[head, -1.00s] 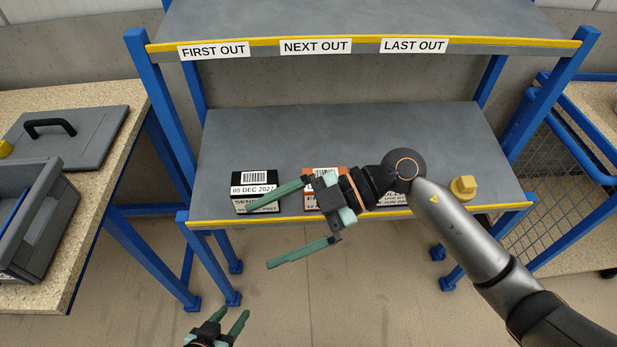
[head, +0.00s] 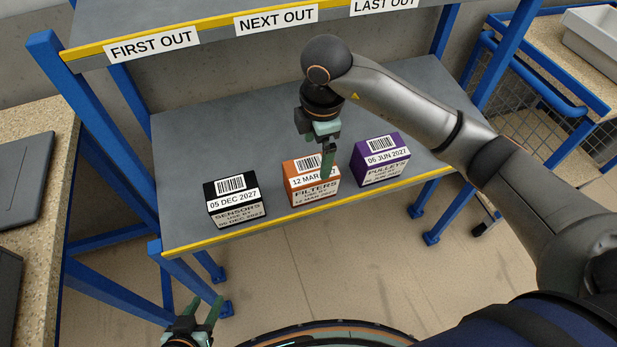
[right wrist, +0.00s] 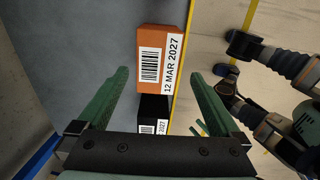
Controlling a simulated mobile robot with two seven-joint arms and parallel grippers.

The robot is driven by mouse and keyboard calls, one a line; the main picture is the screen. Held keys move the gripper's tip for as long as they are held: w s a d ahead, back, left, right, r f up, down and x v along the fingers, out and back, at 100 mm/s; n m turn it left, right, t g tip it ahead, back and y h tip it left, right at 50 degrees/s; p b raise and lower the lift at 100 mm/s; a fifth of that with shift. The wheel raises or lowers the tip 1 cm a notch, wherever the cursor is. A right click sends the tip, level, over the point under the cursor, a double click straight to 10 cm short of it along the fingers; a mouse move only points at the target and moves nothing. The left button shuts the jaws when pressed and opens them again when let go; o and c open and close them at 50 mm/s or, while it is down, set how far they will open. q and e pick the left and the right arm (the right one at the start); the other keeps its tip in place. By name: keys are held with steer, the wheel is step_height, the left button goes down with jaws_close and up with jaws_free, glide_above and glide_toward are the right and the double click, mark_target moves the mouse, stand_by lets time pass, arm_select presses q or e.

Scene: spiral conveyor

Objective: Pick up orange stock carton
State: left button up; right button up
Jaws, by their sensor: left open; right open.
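The orange carton (head: 310,190) stands on the lower shelf (head: 255,140) near its front edge, between the black and purple cartons. Its label reads 12 MAR 2027 and FILTERS. My right gripper (head: 326,170) points down above and in front of its right side, with a finger covering part of the label. In the right wrist view the orange carton (right wrist: 160,58) lies ahead of the two open green fingers, in line between them and apart from them. My left gripper (head: 207,312) is open and empty, low in front of the shelf.
The black SENSORS carton (head: 235,200) stands left of the orange one, and the purple PULLEYS carton (head: 380,160) stands close on its right. The upper shelf (head: 90,50) overhangs behind with FIRST OUT and NEXT OUT signs. A blue post (head: 90,130) rises at the left.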

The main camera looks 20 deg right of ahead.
mark_target(311, 168)
steer(key=f, duration=0.5)
steer(key=w+f, duration=0.1)
steer(key=f, duration=0.2)
steer(key=shift+a, duration=0.35)
steer(key=shift+w, duration=0.1)
steer(key=c, duration=1.4)
steer(key=shift+r, duration=0.2)
